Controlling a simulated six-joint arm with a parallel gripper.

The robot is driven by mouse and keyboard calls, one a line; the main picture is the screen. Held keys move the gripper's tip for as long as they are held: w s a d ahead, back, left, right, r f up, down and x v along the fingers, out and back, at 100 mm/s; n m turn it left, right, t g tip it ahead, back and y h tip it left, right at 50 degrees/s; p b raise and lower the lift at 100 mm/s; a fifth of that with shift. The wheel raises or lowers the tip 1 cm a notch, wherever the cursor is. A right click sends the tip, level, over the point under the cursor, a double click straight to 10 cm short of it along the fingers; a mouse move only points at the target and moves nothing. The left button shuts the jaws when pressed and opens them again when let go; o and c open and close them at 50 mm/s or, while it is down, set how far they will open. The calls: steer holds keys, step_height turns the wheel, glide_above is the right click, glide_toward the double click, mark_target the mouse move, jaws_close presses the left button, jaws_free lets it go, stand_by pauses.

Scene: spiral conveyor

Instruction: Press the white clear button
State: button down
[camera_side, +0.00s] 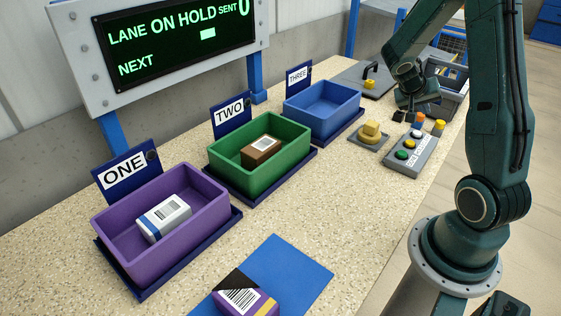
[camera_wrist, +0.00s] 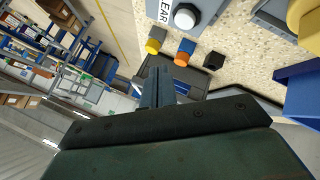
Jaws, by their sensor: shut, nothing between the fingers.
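The white button (camera_side: 418,133) sits at the far end of a grey button box (camera_side: 424,157). In the wrist view the white button (camera_wrist: 187,16) is at the top edge, beside lettering that ends in "EAR". My gripper (camera_side: 418,106) hangs above the bench just beyond the box, apart from the white button. In the wrist view my gripper (camera_wrist: 158,84) is shut and empty, with its fingers side by side. Nothing covers the white button there.
Yellow (camera_wrist: 154,43), orange (camera_wrist: 185,50) and black (camera_wrist: 214,60) pieces stand near the box. Purple (camera_side: 190,225), green (camera_side: 285,165) and blue (camera_side: 335,113) bins line the back. The screen reads "LANE ON HOLD".

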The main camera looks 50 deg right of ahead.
mark_target(415, 134)
steer(key=shift+f, duration=2.45)
steer(key=shift+f, duration=0.9)
stand_by(1.1)
steer(key=shift+r, duration=0.9)
steer(key=shift+r, duration=0.15)
steer(key=shift+r, duration=2.35)
steer(key=shift+a, duration=0.1)
